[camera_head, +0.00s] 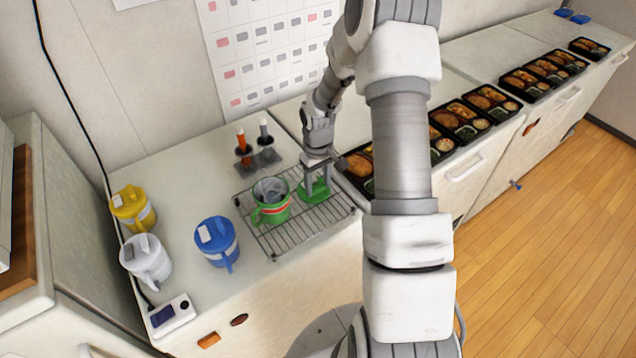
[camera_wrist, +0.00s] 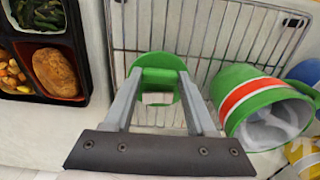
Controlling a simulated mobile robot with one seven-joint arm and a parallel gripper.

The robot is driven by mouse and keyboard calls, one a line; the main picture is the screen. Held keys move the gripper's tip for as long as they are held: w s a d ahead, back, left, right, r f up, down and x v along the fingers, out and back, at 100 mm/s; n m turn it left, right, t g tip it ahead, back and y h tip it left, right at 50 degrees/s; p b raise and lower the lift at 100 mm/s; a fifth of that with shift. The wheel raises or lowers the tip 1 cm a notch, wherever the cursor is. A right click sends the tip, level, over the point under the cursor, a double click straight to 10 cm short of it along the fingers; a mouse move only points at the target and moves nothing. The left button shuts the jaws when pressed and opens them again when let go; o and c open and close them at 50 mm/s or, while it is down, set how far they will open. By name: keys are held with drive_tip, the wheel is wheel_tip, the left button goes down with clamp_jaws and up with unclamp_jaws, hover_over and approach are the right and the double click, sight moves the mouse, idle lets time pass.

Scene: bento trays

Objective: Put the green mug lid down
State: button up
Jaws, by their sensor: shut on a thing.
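The green mug lid (camera_head: 314,191) is at the wire rack, right of the green mug. My gripper (camera_head: 317,180) is shut on its raised part from above. In the wrist view the lid (camera_wrist: 160,62) shows between my fingertips (camera_wrist: 158,84), over the rack's wires. I cannot tell whether the lid touches the rack. The green mug (camera_head: 271,204) stands open on the rack, with a red and white band. It also shows in the wrist view (camera_wrist: 250,103), close to the right of my gripper.
The wire rack (camera_head: 291,238) lies on the white counter. A blue mug (camera_head: 217,243), a white mug (camera_head: 146,261) and a yellow mug (camera_head: 132,210) stand to its left. A holder with markers (camera_head: 258,158) is behind it. Several bento trays (camera_head: 464,117) line the counter at right.

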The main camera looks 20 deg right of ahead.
drive_tip(key=shift+f, duration=0.25)
drive_tip(key=o, duration=1.3)
drive_tip(key=shift+r, duration=0.1)
drive_tip(key=shift+o, duration=0.2)
drive_tip(key=shift+r, duration=0.1)
